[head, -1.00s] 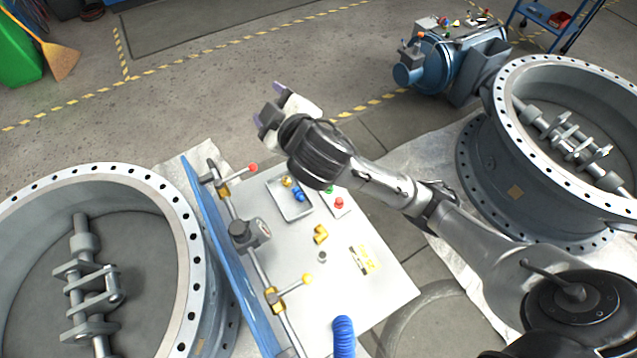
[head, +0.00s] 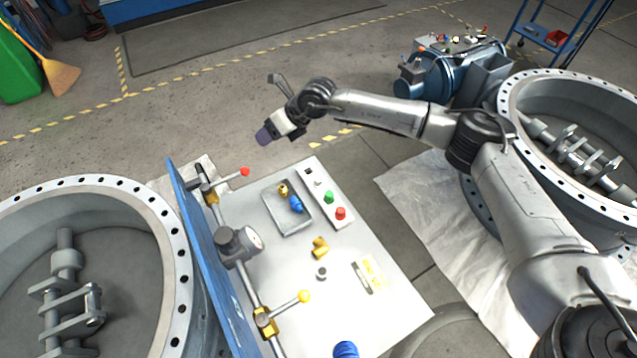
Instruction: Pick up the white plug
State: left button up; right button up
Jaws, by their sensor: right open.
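A small whitish piece, which looks like the white plug (head: 318,183), sits on the pale strip at the back of the work board, beside a green plug (head: 328,197) and a red plug (head: 340,213). It is small, so its shape is hard to make out. My right gripper (head: 268,109) is open and empty, with purple fingertip pads. In the picture it is up and left of the strip, apart from the plugs. My left gripper is not in view.
A grey tray (head: 271,207) holds a brass and a blue fitting. A brass elbow (head: 320,247) and a small grey ring (head: 321,273) lie on the board. Large flanged valve bodies stand left and right.

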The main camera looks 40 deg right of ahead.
jog(key=s+d+f+g+h, duration=0.3)
jog(key=d+f, duration=0.1)
jog(key=d, duration=0.1)
jog(key=m+g+h, duration=0.1)
jog(key=g+h, duration=0.2)
send_over(318, 178)
jog(key=f, duration=0.8)
jog(key=shift+s+d+f, duration=0.15)
jog(key=shift+s+f, duration=0.05)
jog(key=shift+f, duration=0.2)
jog(key=shift+w+f+b, duration=0.1)
jog(key=shift+f+b, duration=0.2)
jog(key=shift+f, duration=2.9)
jog(key=c, duration=1)
jog(key=shift+o, duration=0.2)
jog(key=shift+r, duration=0.1)
